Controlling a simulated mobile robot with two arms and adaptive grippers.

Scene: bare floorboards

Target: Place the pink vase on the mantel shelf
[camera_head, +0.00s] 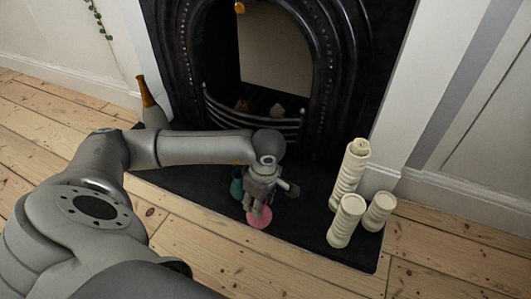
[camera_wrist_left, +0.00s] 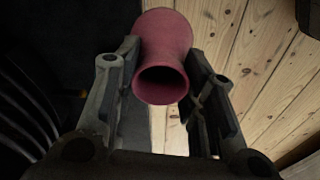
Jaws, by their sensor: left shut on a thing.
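The pink vase (camera_head: 260,218) is low in the middle of the head view, mostly hidden behind my left gripper (camera_head: 258,203). In the left wrist view the vase (camera_wrist_left: 165,50) sits between the two fingers, its round open mouth toward the camera. My left gripper is shut on it. The vase is over the front part of the dark hearth; I cannot tell whether it touches it. The mantel shelf is not in view. My right gripper is not in view.
A teal object (camera_head: 237,187) stands just left of my gripper, partly hidden. Several cream ribbed candles (camera_head: 347,220) stand on the hearth (camera_head: 195,190) at right. A brown-necked vase (camera_head: 148,95) stands at left. The black fireplace (camera_head: 325,85) rises behind. Floorboards in front are clear.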

